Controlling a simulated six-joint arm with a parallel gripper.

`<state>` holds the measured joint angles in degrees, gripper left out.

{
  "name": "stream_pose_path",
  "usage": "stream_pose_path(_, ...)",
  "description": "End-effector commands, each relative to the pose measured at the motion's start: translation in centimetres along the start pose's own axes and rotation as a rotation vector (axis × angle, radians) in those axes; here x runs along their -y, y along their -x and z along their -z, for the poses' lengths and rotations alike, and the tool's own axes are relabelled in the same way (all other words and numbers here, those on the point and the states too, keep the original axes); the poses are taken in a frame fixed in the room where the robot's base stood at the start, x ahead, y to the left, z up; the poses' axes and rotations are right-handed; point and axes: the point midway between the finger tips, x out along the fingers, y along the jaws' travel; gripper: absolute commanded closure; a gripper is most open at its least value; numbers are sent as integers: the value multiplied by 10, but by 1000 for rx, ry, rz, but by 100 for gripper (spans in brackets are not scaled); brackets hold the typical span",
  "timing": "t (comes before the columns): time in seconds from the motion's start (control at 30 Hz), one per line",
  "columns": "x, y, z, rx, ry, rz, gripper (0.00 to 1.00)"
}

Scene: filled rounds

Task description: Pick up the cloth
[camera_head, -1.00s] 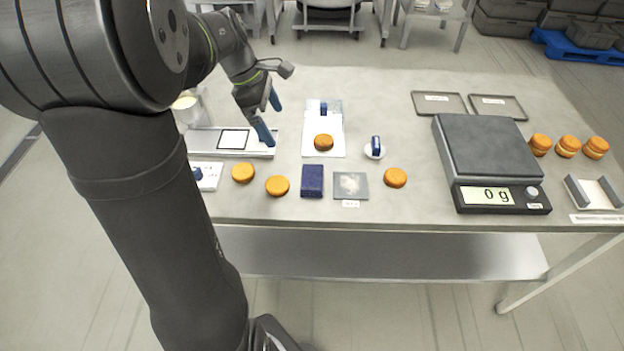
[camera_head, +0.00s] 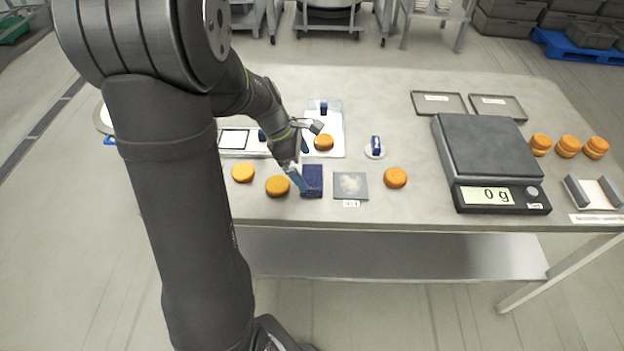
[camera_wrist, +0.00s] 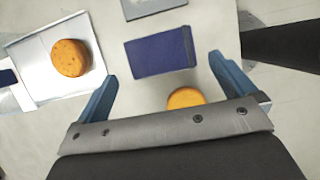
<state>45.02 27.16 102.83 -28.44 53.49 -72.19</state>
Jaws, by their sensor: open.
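The cloth looks like a folded dark blue rectangle (camera_head: 313,180) lying flat near the front edge of the table, between an orange round and a grey square plate. It also shows in the wrist view (camera_wrist: 158,54), ahead of my fingers and roughly between their lines. My gripper (camera_head: 302,170) is over the cloth's left side in the head view and partly covers it. In the wrist view my gripper's blue fingers (camera_wrist: 165,85) are apart with nothing between them touching. The height of the fingers above the cloth is hard to tell.
Orange rounds (camera_head: 277,186) (camera_head: 395,177) lie left and right of the cloth. A grey plate with a whitish patch (camera_head: 352,184) is just right of it. A tray with a round (camera_head: 336,148) lies behind. A scale reading 0 g (camera_head: 487,160) stands further right.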

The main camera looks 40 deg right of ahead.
Motion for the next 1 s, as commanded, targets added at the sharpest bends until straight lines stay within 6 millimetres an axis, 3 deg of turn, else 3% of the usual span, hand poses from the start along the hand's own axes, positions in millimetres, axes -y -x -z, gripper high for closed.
stream_pose_path(0.3, 2, -44, -2, 0, 0, 3, 0)
stream_pose_path(0.6, 2, -48, -1, 0, 0, 1, 0)
stream_pose_path(0.8, 2, -48, -1, 0, 0, 1, 36)
stream_pose_path(1.0, 2, -47, -1, 0, 0, 1, 36)
